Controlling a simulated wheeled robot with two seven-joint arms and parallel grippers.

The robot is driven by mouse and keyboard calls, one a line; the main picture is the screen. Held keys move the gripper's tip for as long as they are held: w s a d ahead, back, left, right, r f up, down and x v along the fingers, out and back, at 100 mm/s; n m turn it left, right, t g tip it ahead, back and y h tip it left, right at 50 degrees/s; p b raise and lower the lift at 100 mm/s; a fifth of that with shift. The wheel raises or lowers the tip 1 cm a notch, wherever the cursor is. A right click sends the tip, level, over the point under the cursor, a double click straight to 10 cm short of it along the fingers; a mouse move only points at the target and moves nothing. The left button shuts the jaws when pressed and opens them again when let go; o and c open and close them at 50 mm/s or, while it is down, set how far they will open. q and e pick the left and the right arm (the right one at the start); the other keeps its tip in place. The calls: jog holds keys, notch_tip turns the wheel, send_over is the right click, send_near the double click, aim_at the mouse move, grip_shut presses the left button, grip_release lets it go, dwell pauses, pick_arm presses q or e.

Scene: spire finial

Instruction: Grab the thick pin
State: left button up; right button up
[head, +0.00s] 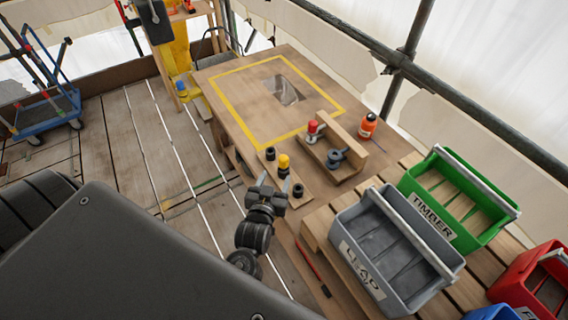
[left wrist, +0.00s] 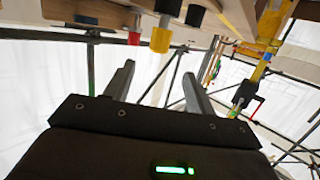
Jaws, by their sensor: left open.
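Which piece is the thick pin is not certain. A yellow-topped pin (head: 283,161) stands on a wooden strip at the bench's near edge, between two black round pieces (head: 270,153) (head: 298,190). A red-topped piece (head: 312,128) and a dark grey round piece (head: 335,157) are on a wooden fixture behind it. My left gripper (head: 274,182) is open and empty, just in front of the yellow-topped pin and apart from it. In the left wrist view the yellow top (left wrist: 160,39) shows beyond the open fingers (left wrist: 158,72), with a red piece (left wrist: 134,38) beside it. My right gripper is not in view.
The wooden bench (head: 225,85) has a yellow taped square with clear room. An orange bottle (head: 367,126) stands behind the fixture. To the right are a grey LEAD bin (head: 352,270), a green TIMBER bin (head: 410,180) and a red bin (head: 515,285). Scaffold poles run behind.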

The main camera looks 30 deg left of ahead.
aim_at(282, 163)
pick_arm(q)
jog(key=x, duration=0.5)
jog(key=shift+w+a+f+p, duration=0.1)
jog(key=shift+w+p, duration=0.15)
jog(key=shift+p, duration=0.15)
jog(key=shift+w+p, duration=0.3)
jog(key=shift+w, duration=0.05)
jog(key=x, duration=0.2)
jog(key=p+x, duration=0.1)
jog(key=shift+w+f, duration=0.2)
jog(key=shift+f, duration=0.1)
jog(key=shift+w+a+f, duration=0.1)
jog(key=shift+w+f, duration=0.05)
jog(key=shift+w, duration=0.25)
jog(key=c, duration=1.1)
